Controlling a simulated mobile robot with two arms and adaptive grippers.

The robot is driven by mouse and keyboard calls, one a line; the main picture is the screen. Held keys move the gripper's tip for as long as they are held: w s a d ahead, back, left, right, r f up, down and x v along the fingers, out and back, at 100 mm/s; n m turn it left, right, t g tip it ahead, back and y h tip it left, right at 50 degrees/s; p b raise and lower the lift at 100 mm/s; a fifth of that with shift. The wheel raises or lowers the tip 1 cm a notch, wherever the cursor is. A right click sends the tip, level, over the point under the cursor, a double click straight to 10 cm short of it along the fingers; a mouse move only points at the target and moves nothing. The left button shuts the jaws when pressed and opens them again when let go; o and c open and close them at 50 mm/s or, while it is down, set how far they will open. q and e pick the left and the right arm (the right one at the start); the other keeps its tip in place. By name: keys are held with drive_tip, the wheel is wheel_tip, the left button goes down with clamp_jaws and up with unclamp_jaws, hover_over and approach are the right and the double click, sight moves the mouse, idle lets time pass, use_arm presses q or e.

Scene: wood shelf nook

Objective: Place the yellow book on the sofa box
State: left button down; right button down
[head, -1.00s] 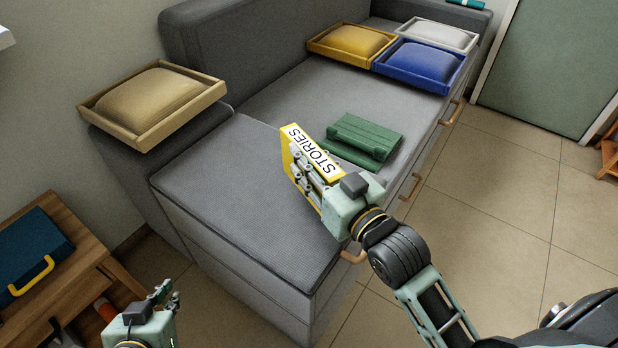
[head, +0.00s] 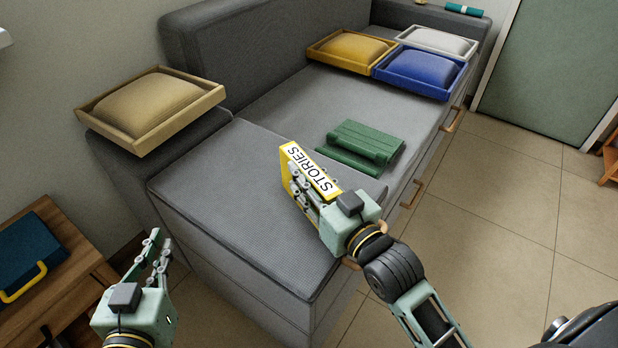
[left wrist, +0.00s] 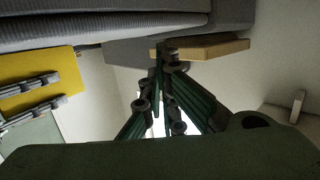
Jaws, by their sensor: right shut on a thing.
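The yellow book (head: 311,172), with a white STORIES label on its spine, is held in my right gripper (head: 310,190) over the near part of the grey sofa box (head: 225,195). My right gripper is shut on it. Whether its lower edge touches the grey top cannot be told. The yellow cover also shows at the left of the left wrist view (left wrist: 50,68). My left gripper (head: 158,240) is empty, left of the sofa box's front, its fingertips close together; its fingers also show in the left wrist view (left wrist: 165,55).
A green folded item (head: 362,146) lies on the seat behind the book. Yellow (head: 353,48), blue (head: 420,70) and white (head: 440,40) cushion trays stand farther back. A tan one (head: 150,105) sits on the left armrest. A blue case (head: 30,255) lies on a wooden table.

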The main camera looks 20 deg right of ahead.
drive_tip(key=shift+f, duration=0.1)
drive_tip(key=c, duration=1.4)
unclamp_jaws()
drive_tip(key=shift+o, duration=0.2)
drive_tip(key=shift+r, duration=0.2)
drive_tip(key=shift+s+d+f, duration=0.1)
drive_tip(key=shift+s, duration=0.2)
use_arm(q)
drive_tip(key=s+a+f+g+y+p, duration=0.1)
drive_tip(key=s+a+f+g, duration=0.1)
drive_tip(key=f, duration=0.4)
drive_tip(key=shift+s+f+g, duration=0.4)
drive_tip(key=shift+s+g, duration=0.5)
drive_tip(key=shift+g, duration=0.2)
use_arm(e)
drive_tip(key=v, duration=1.1)
drive_tip(key=shift+s, duration=0.2)
